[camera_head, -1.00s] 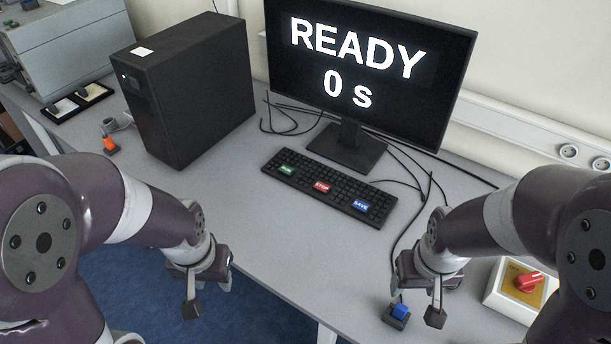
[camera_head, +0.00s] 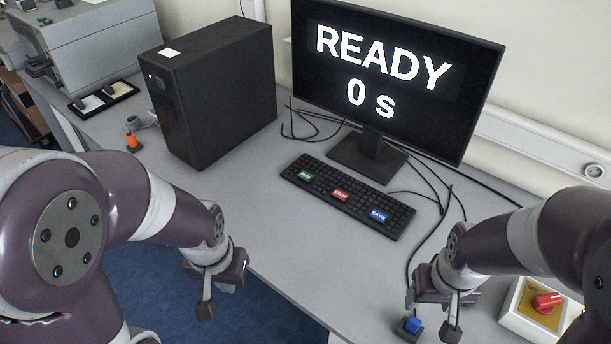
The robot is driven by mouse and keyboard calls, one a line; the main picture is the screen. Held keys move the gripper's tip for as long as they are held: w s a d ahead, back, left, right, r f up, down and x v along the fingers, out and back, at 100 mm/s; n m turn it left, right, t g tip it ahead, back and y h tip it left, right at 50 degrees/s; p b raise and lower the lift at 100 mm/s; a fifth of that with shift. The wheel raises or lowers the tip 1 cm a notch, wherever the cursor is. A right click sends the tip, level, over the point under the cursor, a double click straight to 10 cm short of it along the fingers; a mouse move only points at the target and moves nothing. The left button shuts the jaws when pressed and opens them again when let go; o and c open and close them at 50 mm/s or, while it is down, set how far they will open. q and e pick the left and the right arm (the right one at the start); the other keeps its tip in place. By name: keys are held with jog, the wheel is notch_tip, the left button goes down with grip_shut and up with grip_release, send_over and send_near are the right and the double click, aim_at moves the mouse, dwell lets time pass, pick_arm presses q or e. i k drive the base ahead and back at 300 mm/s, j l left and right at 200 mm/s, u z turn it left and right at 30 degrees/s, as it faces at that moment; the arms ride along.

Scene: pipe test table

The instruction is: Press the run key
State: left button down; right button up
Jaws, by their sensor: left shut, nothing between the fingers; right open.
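The black keyboard (camera_head: 350,200) lies on the grey table in front of the monitor. Its green key (camera_head: 305,175), at the left end, has a small label that looks like RUN. A red STOP key (camera_head: 341,195) and a blue SAVE key (camera_head: 378,215) are further right. The monitor (camera_head: 395,75) reads "READY 0 s". My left gripper (camera_head: 206,308) is shut and empty, pointing down at the table's front edge, to the left of and nearer than the keyboard. My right gripper (camera_head: 432,318) is open and empty, low at the right, nearer than the keyboard.
A box with a red knob (camera_head: 545,303) stands at the right. A black computer case (camera_head: 215,95) stands left of the monitor. Cables run right of the keyboard. The table before the keyboard is clear.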

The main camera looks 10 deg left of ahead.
aim_at(304, 176)
jog(key=i+j, duration=0.2)
jog(key=j, duration=0.2)
jog(key=i+j, duration=0.2)
jog(key=j, duration=0.2)
jog(key=i+j, duration=0.2)
jog(key=j, duration=0.15)
jog(key=i+j, duration=0.2)
jog(key=j, duration=0.2)
jog(key=z, duration=2)
